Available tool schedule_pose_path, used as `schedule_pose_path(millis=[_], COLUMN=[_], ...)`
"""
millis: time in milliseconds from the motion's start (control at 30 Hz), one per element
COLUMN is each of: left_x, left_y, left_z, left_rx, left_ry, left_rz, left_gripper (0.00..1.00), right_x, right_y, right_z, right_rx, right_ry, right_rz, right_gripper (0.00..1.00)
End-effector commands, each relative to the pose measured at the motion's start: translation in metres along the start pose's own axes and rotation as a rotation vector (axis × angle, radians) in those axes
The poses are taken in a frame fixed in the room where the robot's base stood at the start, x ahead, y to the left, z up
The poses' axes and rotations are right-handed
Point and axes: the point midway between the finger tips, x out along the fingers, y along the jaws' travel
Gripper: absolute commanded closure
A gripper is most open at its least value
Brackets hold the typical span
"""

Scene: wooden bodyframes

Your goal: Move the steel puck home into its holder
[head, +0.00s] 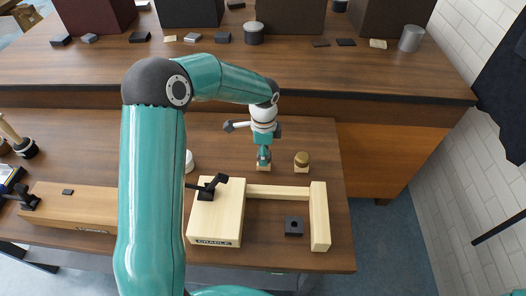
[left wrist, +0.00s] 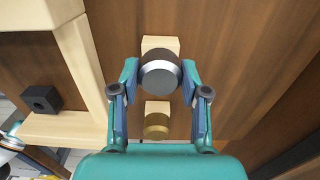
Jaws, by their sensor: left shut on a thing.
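The steel puck (left wrist: 160,77) is a grey metal cylinder between the fingers of my left gripper (left wrist: 160,84), which is shut on it. A small pale wooden holder (left wrist: 161,43) shows partly behind the puck in the left wrist view. In the head view my left gripper (head: 264,157) points down over this holder (head: 264,167), and its fingers mostly hide the puck. I cannot tell whether the puck touches the holder. My right gripper is not in view.
A brass puck (head: 302,158) sits on its own small wooden block to the right; it also shows in the left wrist view (left wrist: 157,125). A pale wooden frame (head: 320,218) and a black block with a hole (head: 294,226) lie nearer. A raised shelf (head: 330,62) stands behind.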

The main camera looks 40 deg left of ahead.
Motion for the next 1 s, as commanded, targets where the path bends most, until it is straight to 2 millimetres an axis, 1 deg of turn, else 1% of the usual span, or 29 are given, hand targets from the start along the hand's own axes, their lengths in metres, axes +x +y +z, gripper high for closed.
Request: schedule_pose_path(millis=[267,300,367,400,467,800,933,1000], left_x=[0.007,0.006,0.006,0.006,0.006,0.006,-0.003,-0.012], left_y=[0.000,0.000,0.000,0.000,0.000,0.000,0.000,-0.001], left_z=[0.000,0.000,0.000,0.000,0.000,0.000,0.000,0.000], left_rx=[0.000,-0.001,0.000,0.000,0.000,0.000,0.000,-0.001], left_ry=[0.000,0.000,0.000,0.000,0.000,-0.001,0.000,0.000], left_rz=[-0.001,-0.002,-0.001,-0.001,-0.001,0.001,-0.001,-0.003], left_gripper=[0.97,0.52,0.42,0.35,0.26,0.26,0.26,0.26], right_x=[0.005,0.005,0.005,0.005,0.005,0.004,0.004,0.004], right_y=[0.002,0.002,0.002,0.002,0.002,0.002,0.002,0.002], right_z=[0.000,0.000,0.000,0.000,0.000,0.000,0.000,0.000], right_rx=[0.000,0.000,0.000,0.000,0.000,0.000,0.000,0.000], right_ry=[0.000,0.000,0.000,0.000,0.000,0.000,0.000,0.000], right_rz=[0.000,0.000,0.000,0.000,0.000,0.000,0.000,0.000], right_gripper=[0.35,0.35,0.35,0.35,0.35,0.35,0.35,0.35])
